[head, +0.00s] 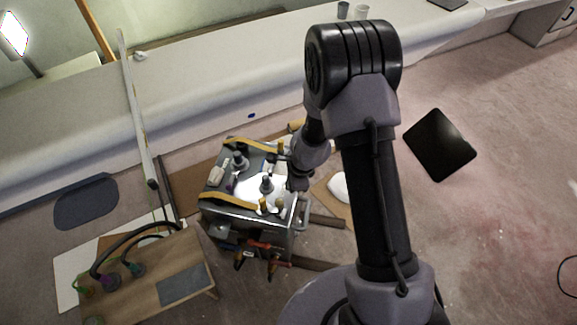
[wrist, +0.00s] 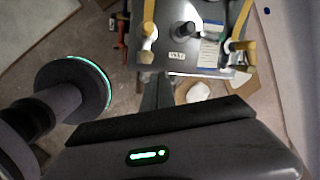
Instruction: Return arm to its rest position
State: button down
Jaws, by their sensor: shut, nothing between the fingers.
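My arm rises from the lower right of the head view, bends at a black elbow near the top, and its forearm comes back down toward a metal cart. My gripper (head: 297,183) is at the end of the forearm, by the right side of the cart's top, partly hidden by my own wrist. In the wrist view the gripper's dark narrow fingers (wrist: 157,92) show beyond the wrist housing, close together with nothing held. I cannot tell the exact gap between the gripper and the cart.
The metal cart (head: 228,216) has yellow-edged rails and dark knobs; its top also shows in the wrist view (wrist: 192,61). A wooden bench (head: 150,285) with cables stands lower left. A black panel (head: 440,145) lies right, with open floor around it. A long white hull-like surface (head: 220,85) runs behind.

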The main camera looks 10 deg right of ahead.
jog(key=a+r+n+t+y+b, duration=0.1)
jog(key=a+r+n, duration=0.15)
jog(key=r, duration=0.85)
jog(key=a+r+n+t+y, duration=0.1)
jog(key=r+n, duration=0.3)
jog(key=r, duration=0.7)
jog(key=s+d+r+n, duration=0.1)
jog(key=s+r+n, duration=0.1)
jog(key=s+r, duration=0.2)
jog(key=s+d+r+n+t+h+b, duration=0.1)
jog(key=s+d+r+n, duration=0.1)
jog(key=s, duration=0.8)
jog(key=s+d+r+n, duration=0.2)
jog(key=s+r+n, duration=0.1)
jog(key=s+r, duration=0.3)
jog(key=shift+s+d+r+h, duration=0.15)
jog(key=shift+s+r+h, duration=0.2)
jog(key=shift+s, duration=0.5)
